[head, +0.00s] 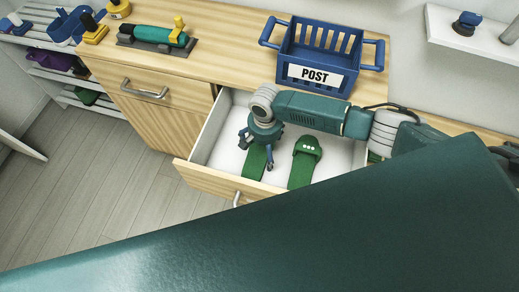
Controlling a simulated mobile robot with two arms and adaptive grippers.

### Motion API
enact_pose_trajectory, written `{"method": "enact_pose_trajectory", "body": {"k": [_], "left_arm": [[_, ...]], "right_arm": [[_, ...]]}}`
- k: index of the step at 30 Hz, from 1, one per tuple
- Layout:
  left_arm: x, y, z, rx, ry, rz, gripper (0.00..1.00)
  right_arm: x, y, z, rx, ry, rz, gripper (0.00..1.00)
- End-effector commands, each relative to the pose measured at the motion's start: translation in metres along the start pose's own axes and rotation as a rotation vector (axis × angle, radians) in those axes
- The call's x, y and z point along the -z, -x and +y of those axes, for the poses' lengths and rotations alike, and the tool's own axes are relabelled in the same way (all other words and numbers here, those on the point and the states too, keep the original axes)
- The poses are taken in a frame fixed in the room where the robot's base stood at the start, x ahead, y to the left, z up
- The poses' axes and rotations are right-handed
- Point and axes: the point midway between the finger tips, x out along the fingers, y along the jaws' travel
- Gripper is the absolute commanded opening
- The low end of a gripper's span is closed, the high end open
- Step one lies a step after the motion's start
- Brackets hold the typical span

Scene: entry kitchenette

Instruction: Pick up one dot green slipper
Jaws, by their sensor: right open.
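An open drawer (203,172) holds green slippers. One green slipper (303,165) lies in the middle with its strap in view; the strap bears a row of about 3 small white dots. Another green slipper (256,163) lies to its left, and its strap end is hidden under my gripper, so I cannot see its dots. A bit of green (374,157) shows at the drawer's right, mostly behind my arm. My right gripper (257,151) is open, pointing down over the left slipper, with its fingers spread; I cannot tell whether they touch it. My left gripper is not in view.
A blue POST basket (317,55) stands on the wooden counter behind the drawer. A green-and-yellow tool (158,37) lies left on the counter. A shelf rack (58,76) with footwear stands far left. My own teal body covers the foreground.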

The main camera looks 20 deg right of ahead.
Motion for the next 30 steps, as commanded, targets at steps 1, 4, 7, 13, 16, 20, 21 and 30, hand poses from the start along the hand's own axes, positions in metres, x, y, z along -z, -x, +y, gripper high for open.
{"method": "enact_pose_trajectory", "body": {"k": [1,4,7,13,16,20,21,30], "left_arm": [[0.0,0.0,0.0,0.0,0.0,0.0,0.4],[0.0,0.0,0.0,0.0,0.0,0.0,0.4],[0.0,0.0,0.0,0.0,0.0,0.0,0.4],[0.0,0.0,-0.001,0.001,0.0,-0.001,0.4],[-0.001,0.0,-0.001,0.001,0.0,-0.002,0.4],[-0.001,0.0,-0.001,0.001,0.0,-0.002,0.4],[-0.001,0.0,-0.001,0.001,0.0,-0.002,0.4],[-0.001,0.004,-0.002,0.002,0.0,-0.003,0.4]], "right_arm": [[0.0,-0.002,0.0,0.0,0.0,0.0,1.0],[0.0,-0.003,0.0,0.0,0.0,0.001,1.0],[0.0,-0.003,0.0,0.0,0.0,0.001,1.0],[0.001,-0.002,0.0,0.0,0.0,0.001,0.62],[0.001,-0.002,0.0,0.001,0.0,0.001,0.6],[0.001,-0.002,0.0,0.001,0.0,0.001,0.6],[0.001,-0.001,0.0,0.001,0.0,0.001,0.6],[0.001,0.045,-0.001,0.005,0.001,0.002,0.6]]}}
